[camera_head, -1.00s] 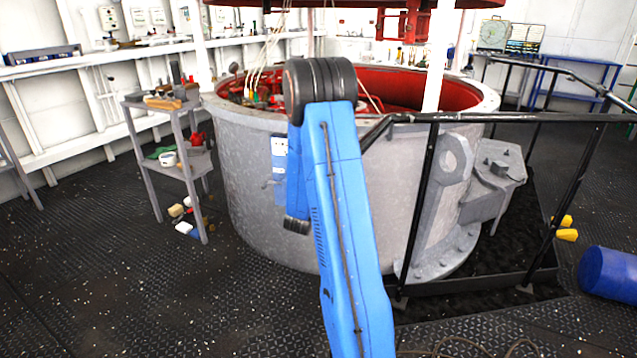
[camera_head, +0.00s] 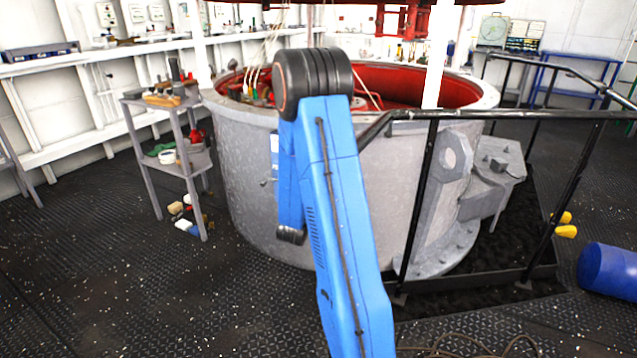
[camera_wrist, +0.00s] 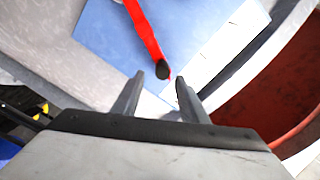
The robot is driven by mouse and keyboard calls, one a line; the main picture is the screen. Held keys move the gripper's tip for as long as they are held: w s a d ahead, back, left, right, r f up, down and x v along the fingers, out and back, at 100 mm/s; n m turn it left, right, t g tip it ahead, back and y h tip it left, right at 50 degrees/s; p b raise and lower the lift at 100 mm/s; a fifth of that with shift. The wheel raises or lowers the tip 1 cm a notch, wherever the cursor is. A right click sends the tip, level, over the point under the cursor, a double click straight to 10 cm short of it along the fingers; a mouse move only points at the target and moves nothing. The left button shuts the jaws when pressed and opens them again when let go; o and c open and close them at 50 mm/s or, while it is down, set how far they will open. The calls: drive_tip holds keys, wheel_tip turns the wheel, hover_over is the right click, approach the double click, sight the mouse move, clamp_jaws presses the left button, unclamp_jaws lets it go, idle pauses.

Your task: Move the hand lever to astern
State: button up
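The hand lever is a red bar (camera_wrist: 146,32) with a dark rounded end, seen in the wrist view in front of a blue panel (camera_wrist: 195,30) with a pale scale strip. My gripper (camera_wrist: 171,78) is open in the wrist view. The lever's dark end shows between the two fingertips, close to the right one. I cannot tell whether it touches. In the head view the panel shows only as a blue sliver (camera_head: 275,143) on the grey drum, mostly behind my blue arm. My gripper and the lever are hidden there.
The large grey drum (camera_head: 250,190) with a red inside fills the middle. A black railing (camera_head: 415,205) stands at its right. A grey shelf stand (camera_head: 187,172) is at the left, and a blue cylinder (camera_head: 610,272) lies at the right. The deck at front left is clear.

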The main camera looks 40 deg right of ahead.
drive_tip(key=v, duration=0.5)
drive_tip(key=shift+s+a, duration=0.25)
drive_tip(key=shift+a, duration=0.05)
